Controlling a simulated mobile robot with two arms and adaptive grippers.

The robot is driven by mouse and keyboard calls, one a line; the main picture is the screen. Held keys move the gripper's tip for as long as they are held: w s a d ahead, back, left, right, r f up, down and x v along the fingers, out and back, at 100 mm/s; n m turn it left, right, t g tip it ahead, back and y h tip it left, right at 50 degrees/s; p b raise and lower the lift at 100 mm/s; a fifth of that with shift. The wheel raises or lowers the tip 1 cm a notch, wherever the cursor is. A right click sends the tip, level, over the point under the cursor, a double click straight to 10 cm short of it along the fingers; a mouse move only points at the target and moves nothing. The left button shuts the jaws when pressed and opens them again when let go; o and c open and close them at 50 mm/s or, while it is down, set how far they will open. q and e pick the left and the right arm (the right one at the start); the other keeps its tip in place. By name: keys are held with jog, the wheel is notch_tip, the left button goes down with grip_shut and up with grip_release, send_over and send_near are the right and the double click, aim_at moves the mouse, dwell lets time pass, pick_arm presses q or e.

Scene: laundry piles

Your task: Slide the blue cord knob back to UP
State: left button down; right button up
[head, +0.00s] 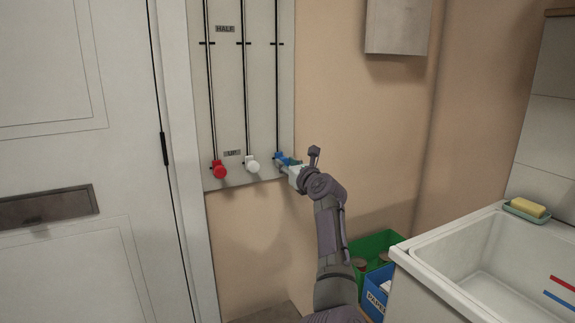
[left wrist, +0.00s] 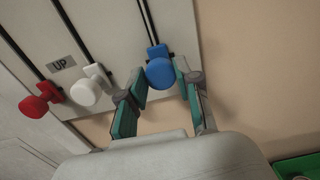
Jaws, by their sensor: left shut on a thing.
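The blue cord knob (head: 281,157) is at the lower end of the right-hand slot on the pale wall panel, about level with the UP label (head: 232,153). My left gripper (head: 288,165) is at the knob and partly covers it. In the left wrist view the blue knob (left wrist: 160,72) shows between the teal fingers of my left gripper (left wrist: 153,80), which is shut on it. The UP label (left wrist: 62,63) shows there too. My right gripper is in neither view.
A red knob (head: 219,170) and a white knob (head: 252,164) sit close by on the left, at the bottoms of their slots. A HALF label (head: 225,29) is higher up. A green bin (head: 374,243) and a sink (head: 487,235) stand at the lower right.

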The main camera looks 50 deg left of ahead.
pick_arm(q)
jog(key=shift+f, duration=0.1)
jog(key=c, duration=0.8)
grip_release()
jog(key=shift+w+a, duration=0.1)
jog(key=v, duration=1.2)
